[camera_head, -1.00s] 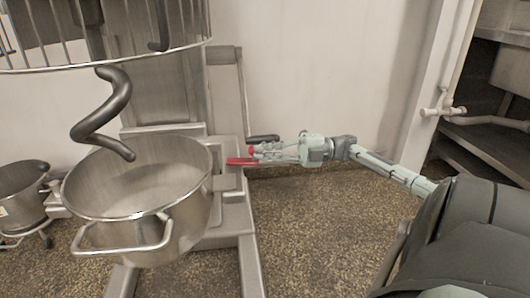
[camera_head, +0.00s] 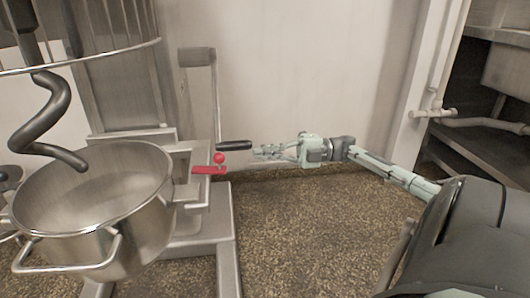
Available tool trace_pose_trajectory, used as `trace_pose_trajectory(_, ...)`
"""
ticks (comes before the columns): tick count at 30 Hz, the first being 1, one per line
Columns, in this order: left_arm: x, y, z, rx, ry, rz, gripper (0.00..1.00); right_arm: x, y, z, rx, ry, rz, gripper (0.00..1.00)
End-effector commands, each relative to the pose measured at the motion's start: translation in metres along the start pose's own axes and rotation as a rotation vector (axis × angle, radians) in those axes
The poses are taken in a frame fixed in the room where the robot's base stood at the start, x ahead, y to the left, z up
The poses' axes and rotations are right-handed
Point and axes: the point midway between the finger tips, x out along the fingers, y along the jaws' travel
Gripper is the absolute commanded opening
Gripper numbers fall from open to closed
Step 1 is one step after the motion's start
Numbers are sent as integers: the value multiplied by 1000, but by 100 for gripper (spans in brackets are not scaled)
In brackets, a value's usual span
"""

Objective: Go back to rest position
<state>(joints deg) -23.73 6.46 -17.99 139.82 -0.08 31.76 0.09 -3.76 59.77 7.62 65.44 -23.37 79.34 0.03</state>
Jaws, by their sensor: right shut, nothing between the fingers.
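My right gripper (camera_head: 262,152) reaches in from the right in the head view, with its fingers pointing left and together, holding nothing. Its fingertips are to the right of a black lever handle (camera_head: 234,145) on the mixer, with a small gap in the picture. A red lever (camera_head: 209,170) with a red ball knob (camera_head: 219,158) is below and to the left of the fingertips, apart from them. My left gripper is out of view.
A large steel mixing bowl (camera_head: 92,200) with a front handle sits at the left, under a dark spiral hook (camera_head: 45,120). The mixer's base leg (camera_head: 228,245) stands on speckled floor (camera_head: 310,235), which is clear at the centre. Dark shelves (camera_head: 480,150) and a pipe are at the right.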

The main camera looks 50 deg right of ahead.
Motion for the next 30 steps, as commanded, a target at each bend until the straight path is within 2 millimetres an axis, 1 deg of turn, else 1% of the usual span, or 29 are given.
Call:
trace_pose_trajectory(23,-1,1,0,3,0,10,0,3,-2,-2,3,5,2,0)
trace_pose_trajectory(26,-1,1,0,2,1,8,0,20,-14,-12,29,24,29,0)
trace_pose_trajectory(29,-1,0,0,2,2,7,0,58,-35,-40,88,62,93,0)
trace_pose_trajectory(30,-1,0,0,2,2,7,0,79,-44,-56,123,82,131,0)
